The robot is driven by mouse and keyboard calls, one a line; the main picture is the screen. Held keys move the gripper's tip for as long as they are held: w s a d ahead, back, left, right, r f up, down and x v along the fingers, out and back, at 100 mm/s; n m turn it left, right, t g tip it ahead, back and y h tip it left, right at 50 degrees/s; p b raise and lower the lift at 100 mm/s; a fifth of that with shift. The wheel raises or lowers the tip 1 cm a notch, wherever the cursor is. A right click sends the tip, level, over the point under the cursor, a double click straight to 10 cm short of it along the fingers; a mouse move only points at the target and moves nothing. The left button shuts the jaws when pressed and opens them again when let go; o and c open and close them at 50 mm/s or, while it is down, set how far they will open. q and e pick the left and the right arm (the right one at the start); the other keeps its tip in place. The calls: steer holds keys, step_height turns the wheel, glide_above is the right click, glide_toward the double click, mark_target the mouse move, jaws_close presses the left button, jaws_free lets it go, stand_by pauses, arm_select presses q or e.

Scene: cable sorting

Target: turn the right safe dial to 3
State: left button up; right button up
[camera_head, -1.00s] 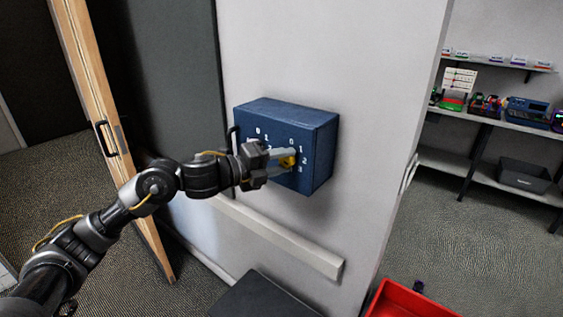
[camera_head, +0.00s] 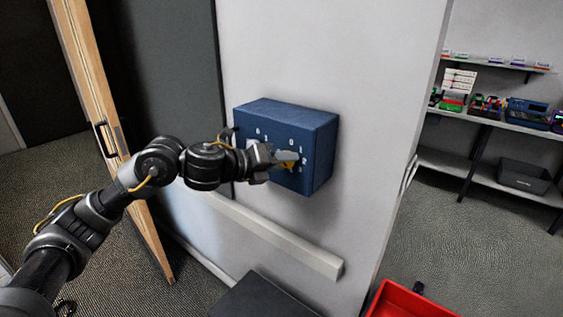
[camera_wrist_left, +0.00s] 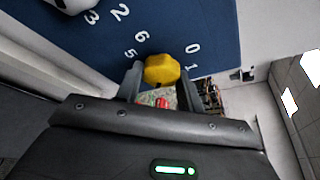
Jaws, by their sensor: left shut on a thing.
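The blue safe (camera_head: 285,111) is mounted on the light wall, with white numbers on its front face. The right dial is yellow (camera_wrist_left: 161,69); in the head view only a bit of it (camera_head: 289,167) shows under the fingers. My left gripper (camera_head: 287,160) is shut on this dial. In the left wrist view the gripper's fingers (camera_wrist_left: 160,78) stand on either side of it, with 0, 1, 5 and 6 readable around it. The dial's pointer setting cannot be read. A white left dial (camera_wrist_left: 78,4) shows partly at the top of the wrist view. My right gripper is out of view.
A pale rail (camera_head: 285,240) runs along the wall below the safe. A wooden door (camera_head: 105,110) stands open at left. A red bin (camera_head: 410,302) and a dark box top (camera_head: 262,297) are at the bottom. Shelves (camera_head: 485,120) with items stand at right.

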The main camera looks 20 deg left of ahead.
arm_select(q)
steer(key=shift+f, duration=0.1)
steer(key=o, duration=1)
steer(key=shift+c, duration=0.2)
steer(key=b+v, duration=0.2)
steer(key=v, duration=0.9)
steer(key=shift+d, duration=0.15)
